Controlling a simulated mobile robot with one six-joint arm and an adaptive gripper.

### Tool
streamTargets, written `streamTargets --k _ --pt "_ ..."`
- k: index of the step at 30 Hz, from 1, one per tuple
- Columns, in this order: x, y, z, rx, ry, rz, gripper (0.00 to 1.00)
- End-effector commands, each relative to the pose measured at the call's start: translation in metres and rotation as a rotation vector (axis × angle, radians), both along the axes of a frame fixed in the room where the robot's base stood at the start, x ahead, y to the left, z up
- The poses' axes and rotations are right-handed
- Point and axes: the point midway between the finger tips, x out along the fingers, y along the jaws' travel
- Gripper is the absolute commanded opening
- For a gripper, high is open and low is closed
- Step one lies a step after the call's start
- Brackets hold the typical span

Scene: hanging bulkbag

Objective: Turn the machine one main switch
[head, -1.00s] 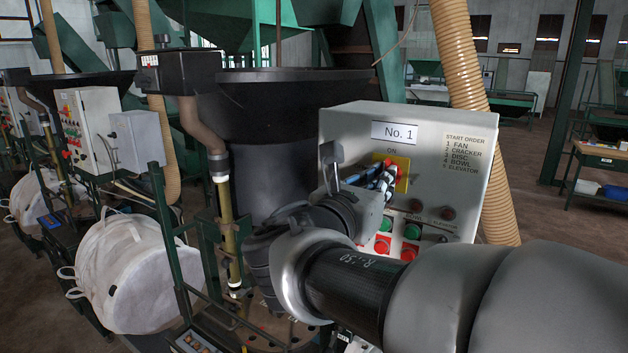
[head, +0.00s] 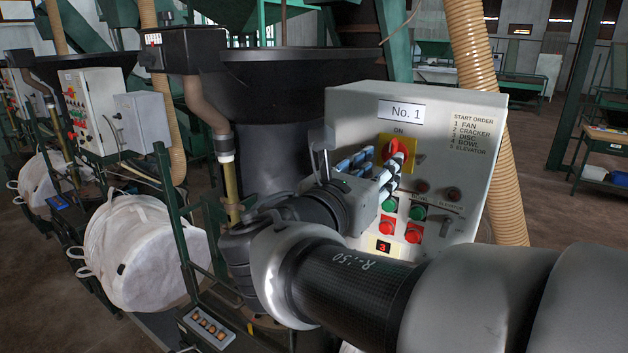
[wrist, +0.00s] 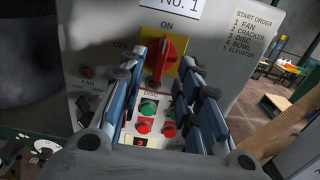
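The main switch is a red rotary handle (head: 398,148) on a yellow plate marked ON at the top, high on the grey No. 1 panel (head: 350,108). In the wrist view the red handle (wrist: 164,60) stands nearly upright with a slight tilt, and OFF is printed at its left. My gripper (head: 382,163) is in front of the panel, with its blue-grey fingers pointing at the switch. In the wrist view my gripper (wrist: 160,68) is open, and the handle shows between its fingertips. I cannot tell whether they touch the handle.
Green buttons (head: 418,212) and red buttons (head: 414,233) sit below the switch, close under my fingers. A lever (head: 320,160) stands at the panel's left edge. A tan hose (head: 478,70) runs behind the panel. A white bulk bag (head: 150,255) hangs at left.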

Motion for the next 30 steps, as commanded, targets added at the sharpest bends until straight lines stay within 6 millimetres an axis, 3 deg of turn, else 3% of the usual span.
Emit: streamTargets --k 6,14,26,30 --pt "-0.039 0.03 0.0 0.001 -0.001 0.007 0.31" --pt "-0.065 0.047 0.0 0.001 0.0 0.002 0.31" --pt "-0.068 0.048 -0.001 0.004 0.001 -0.003 0.31" --pt "-0.073 0.024 -0.019 0.105 0.02 -0.054 0.31"
